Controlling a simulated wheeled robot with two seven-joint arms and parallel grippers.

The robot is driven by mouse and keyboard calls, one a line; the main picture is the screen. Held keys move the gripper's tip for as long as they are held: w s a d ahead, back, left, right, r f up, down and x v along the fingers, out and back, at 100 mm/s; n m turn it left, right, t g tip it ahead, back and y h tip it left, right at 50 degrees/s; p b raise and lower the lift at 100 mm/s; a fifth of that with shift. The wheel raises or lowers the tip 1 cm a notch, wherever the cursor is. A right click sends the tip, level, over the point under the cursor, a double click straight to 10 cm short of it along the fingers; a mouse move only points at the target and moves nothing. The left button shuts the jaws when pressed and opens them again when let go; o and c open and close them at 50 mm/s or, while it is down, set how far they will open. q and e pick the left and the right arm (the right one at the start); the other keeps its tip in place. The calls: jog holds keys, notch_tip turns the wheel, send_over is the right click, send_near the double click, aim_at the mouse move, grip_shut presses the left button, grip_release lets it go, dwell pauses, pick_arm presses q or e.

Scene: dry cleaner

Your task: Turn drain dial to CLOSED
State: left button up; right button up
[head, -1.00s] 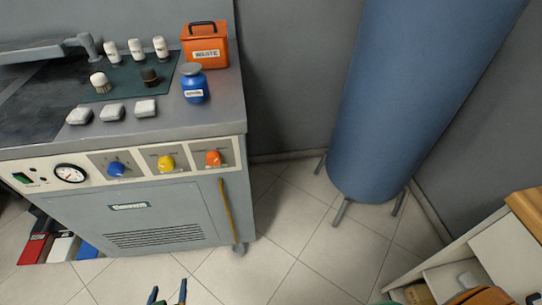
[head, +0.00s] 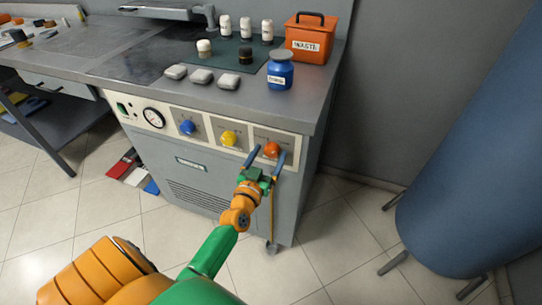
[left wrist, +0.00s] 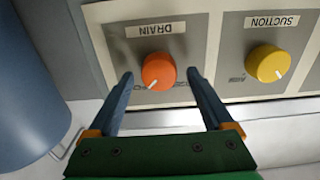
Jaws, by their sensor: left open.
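The drain dial is an orange knob (head: 272,150) on the front panel of the grey machine, rightmost of three coloured dials. In the left wrist view, which is upside down, the orange knob (left wrist: 158,71) sits under the DRAIN label (left wrist: 160,29). Its white pointer mark slants down and left there; the small position lettering is partly hidden and unreadable. My left gripper (head: 266,160) is open, its two blue fingers on either side of the knob with a visible gap each side. It holds nothing. My right gripper is not in view.
The yellow suction dial (head: 229,138) and a blue dial (head: 187,127) are left of the knob. The counter above holds an orange waste box (head: 306,45) and a blue jar (head: 280,73). A yellow stick (head: 271,215) stands below. A large blue cylinder (head: 465,170) is at right.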

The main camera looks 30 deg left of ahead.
pick_arm(q)
grip_shut()
jog(key=shift+n, duration=0.3)
jog(key=n, duration=0.7)
jog(key=shift+s+a+n, duration=0.1)
jog(key=shift+a+n, duration=0.05)
jog(key=shift+n, duration=0.15)
jog(key=n, duration=0.4)
jog(key=shift+f+n, duration=0.1)
jog(key=shift+n, duration=0.2)
jog(key=n+b, duration=0.1)
jog(key=n, duration=0.3)
jog(key=shift+f+n, duration=0.1)
jog(key=shift+n, duration=0.3)
grip_release()
